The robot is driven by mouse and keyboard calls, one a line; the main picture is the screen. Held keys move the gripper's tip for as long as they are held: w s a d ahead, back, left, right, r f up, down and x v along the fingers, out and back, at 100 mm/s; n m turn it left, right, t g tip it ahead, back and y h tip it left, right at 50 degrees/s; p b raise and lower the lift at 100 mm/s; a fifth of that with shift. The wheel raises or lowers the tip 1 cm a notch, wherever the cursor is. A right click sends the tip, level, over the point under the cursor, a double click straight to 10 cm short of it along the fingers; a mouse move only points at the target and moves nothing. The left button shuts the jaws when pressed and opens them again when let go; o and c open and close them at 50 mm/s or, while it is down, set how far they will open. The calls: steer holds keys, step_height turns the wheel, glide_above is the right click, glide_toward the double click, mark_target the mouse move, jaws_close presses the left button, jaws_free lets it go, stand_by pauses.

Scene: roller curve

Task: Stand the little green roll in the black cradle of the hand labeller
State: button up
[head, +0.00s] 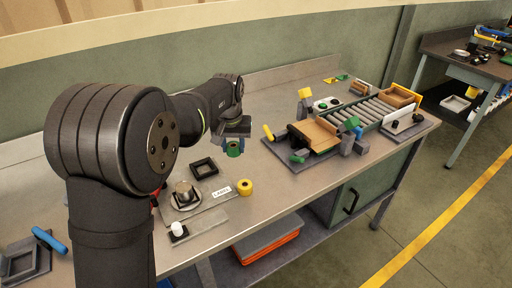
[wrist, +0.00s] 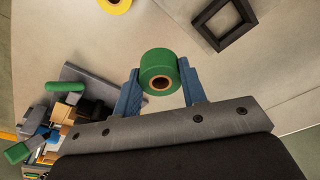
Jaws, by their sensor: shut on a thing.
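The little green roll (head: 234,148) is held between the blue fingers of my gripper (head: 235,139), above the bench. In the wrist view the roll (wrist: 159,62) sits between the two fingertips (wrist: 158,72), its brown core facing the camera. A black square open frame (head: 204,168), which looks like the cradle, lies on a grey plate to the left of and nearer than the roll. It looks empty in the wrist view (wrist: 224,24). The roll is apart from the frame, off to its side.
A yellow roll (head: 245,187) stands on the bench near the plate's right corner. A roller conveyor (head: 370,114) with blocks fills the right side. Bare bench lies between.

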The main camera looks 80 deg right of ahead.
steer(key=w+a+f+n, duration=0.1)
steer(key=w+f+n, duration=0.1)
steer(key=w, duration=0.9)
glide_above(204, 171)
steer(key=shift+d+f, duration=0.1)
steer(key=shift+f, duration=2.25)
steer(key=shift+f, duration=0.55)
steer(key=shift+a+f, duration=0.25)
steer(key=shift+f, duration=0.75)
steer(key=o, duration=1)
steer(key=shift+c, duration=1.2)
steer(key=shift+w+d+r, duration=0.1)
steer(key=shift+r, duration=0.65)
steer(key=shift+o, duration=1)
steer(key=shift+r, duration=0.35)
step_height(204, 171, up, 7)
